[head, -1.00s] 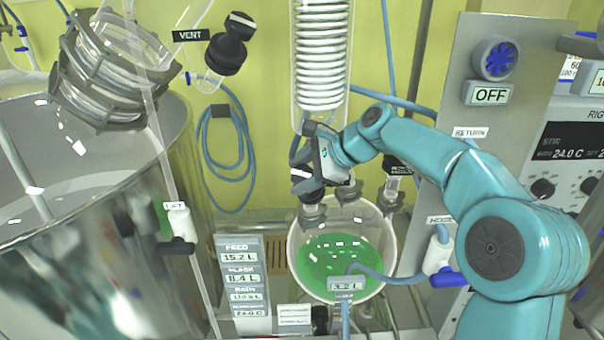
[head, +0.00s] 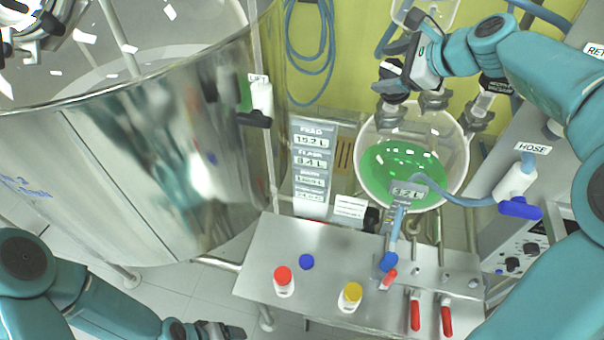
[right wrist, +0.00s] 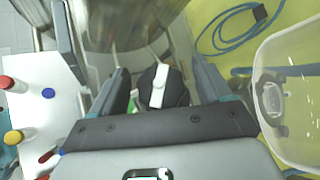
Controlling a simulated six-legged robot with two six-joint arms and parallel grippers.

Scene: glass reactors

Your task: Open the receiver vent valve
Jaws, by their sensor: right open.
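The receiver is a pale round vessel (head: 364,172) with green liquid in it, right of centre in the head view. A black valve knob (head: 391,91) is above its rim at the back left, partly hidden by my right gripper (head: 393,74). In the right wrist view this knob, with a white bar across it (right wrist: 160,85), sits between the two spread fingers of my right gripper (right wrist: 163,92). The gripper is open around it; contact cannot be told. My left gripper (head: 232,331) is low at the bottom edge, dark and small; its jaws are unclear.
A large shiny metal vessel (head: 150,150) fills the left. A steel bench (head: 255,262) in front carries a red-capped bottle (head: 284,282), a yellow-capped bottle (head: 350,297) and red-handled tools (head: 446,318).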

